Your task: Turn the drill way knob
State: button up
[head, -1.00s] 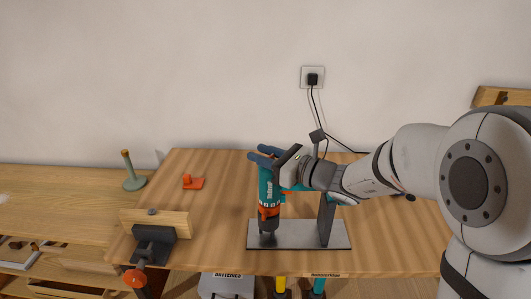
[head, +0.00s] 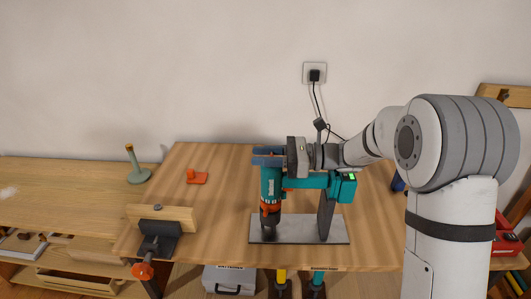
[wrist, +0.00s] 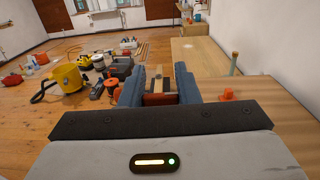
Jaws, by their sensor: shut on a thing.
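A teal and orange drill (head: 270,187) is fixed upright, nose down, in a stand with a grey metal base plate (head: 285,229) on the wooden workbench. My gripper (head: 268,156) reaches in from the right at the top of the drill, with its blue fingers level across it. In the wrist view my gripper (wrist: 159,88) has its two blue fingers on either side of a small reddish-orange part (wrist: 159,99), shut on it. I cannot tell for sure whether this part is the drill's knob. The fingers hide most of the drill's top.
A vise (head: 158,238) with an orange handle is at the bench's front left. A small orange piece (head: 197,177) lies on the bench. A green-based post (head: 137,165) stands to the left. The power outlet (head: 314,74) has a hanging cable behind the stand.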

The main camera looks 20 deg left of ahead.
dwell(0.3)
jog(key=o, duration=1)
jog(key=v, duration=0.7)
jog(key=shift+w+d, duration=0.15)
jog(key=shift+d, duration=0.15)
jog(key=s+d+f+n+t+h, duration=0.1)
jog(key=s+d+n+t+h, duration=0.1)
jog(key=s+d+n+h, duration=0.3)
jog(key=s+d+f+n+t+h+p, duration=0.1)
jog(key=s+d+f+n+t+h, duration=0.1)
jog(key=s+d+n+h, duration=0.3)
jog(key=s+d+f+n+t+h, duration=0.1)
jog(key=s+d+n+t+h, duration=0.2)
jog(key=s+d+h, duration=0.4)
jog(key=shift+s+d+f+n+p, duration=0.1)
jog(key=shift+s+d+n, duration=0.2)
jog(key=shift+s+d, duration=0.8)
jog(key=shift+s+d+f+n+p, duration=0.15)
jog(key=shift+s+d+n, duration=0.2)
jog(key=shift+d, duration=1.35)
jog(key=shift+s+d+f+n+p, duration=0.1)
jog(key=shift+s+d+n, duration=0.15)
jog(key=shift+s+d, duration=0.85)
